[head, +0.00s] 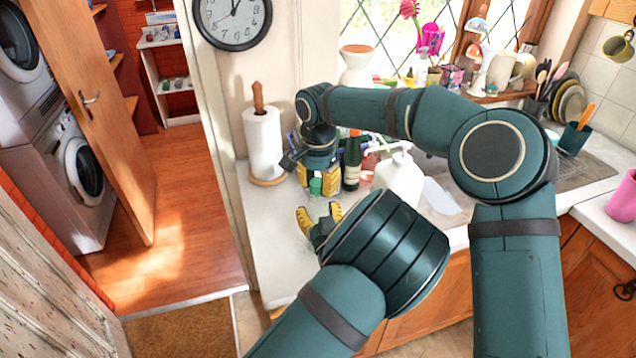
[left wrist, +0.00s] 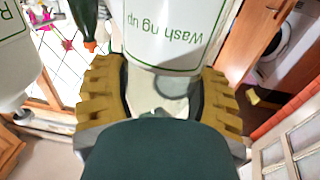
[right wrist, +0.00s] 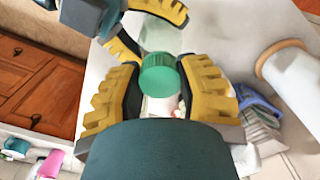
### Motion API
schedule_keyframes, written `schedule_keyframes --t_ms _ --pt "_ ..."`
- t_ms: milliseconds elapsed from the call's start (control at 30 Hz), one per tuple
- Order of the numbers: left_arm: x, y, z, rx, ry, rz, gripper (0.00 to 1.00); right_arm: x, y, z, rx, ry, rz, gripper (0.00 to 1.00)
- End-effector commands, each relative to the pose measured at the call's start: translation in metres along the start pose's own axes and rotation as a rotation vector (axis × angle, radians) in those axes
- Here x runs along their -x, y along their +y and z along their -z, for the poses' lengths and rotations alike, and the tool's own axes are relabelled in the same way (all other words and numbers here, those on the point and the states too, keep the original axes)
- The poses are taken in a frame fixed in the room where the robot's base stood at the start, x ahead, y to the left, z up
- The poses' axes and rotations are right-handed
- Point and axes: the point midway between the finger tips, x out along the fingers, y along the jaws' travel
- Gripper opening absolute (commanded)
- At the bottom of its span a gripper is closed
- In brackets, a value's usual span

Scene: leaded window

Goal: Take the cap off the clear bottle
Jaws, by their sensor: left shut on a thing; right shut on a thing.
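The clear bottle (head: 318,208) is see-through and faint over the worktop in the head view. My left gripper (head: 320,219) is shut on it from the front; it also shows between the fingers in the left wrist view (left wrist: 172,86). The green cap (head: 315,186) is at the bottle's upper end, and its ribbed side shows in the right wrist view (right wrist: 160,75). My right gripper (right wrist: 161,92) reaches down from above, shut on the cap with a finger on each side. I cannot tell whether the cap still sits on the neck.
A paper towel roll (head: 263,143) stands left of the grippers. A dark green bottle (head: 352,163) and a white washing-up bottle (head: 400,178) stand close on the right. The worktop (head: 262,232) is clear at front left.

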Motion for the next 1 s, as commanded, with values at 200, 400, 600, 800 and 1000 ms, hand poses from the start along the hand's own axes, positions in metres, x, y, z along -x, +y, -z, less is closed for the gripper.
schedule_keyframes --t_ms 200,400,600,800,1000 --pt "0.0001 0.0000 0.0000 0.000 0.000 0.000 0.00 0.0005 -0.0001 0.0006 0.377 0.002 0.000 0.00" --pt "0.0002 0.0000 0.0000 0.000 0.000 0.000 0.00 0.0007 -0.0002 0.0005 0.732 0.001 0.000 0.00" --pt "0.0002 0.0000 0.0000 0.000 0.000 0.000 0.00 0.0008 -0.0001 0.0005 1.092 0.001 0.000 0.00" --pt "0.0002 0.0000 -0.0001 0.000 0.000 0.000 0.00 0.0009 -0.0001 0.0005 1.454 0.000 -0.001 0.00" --pt "0.0002 0.0000 -0.0001 0.000 0.000 0.000 0.00 0.0010 0.0000 0.0002 1.820 -0.002 0.000 0.00"
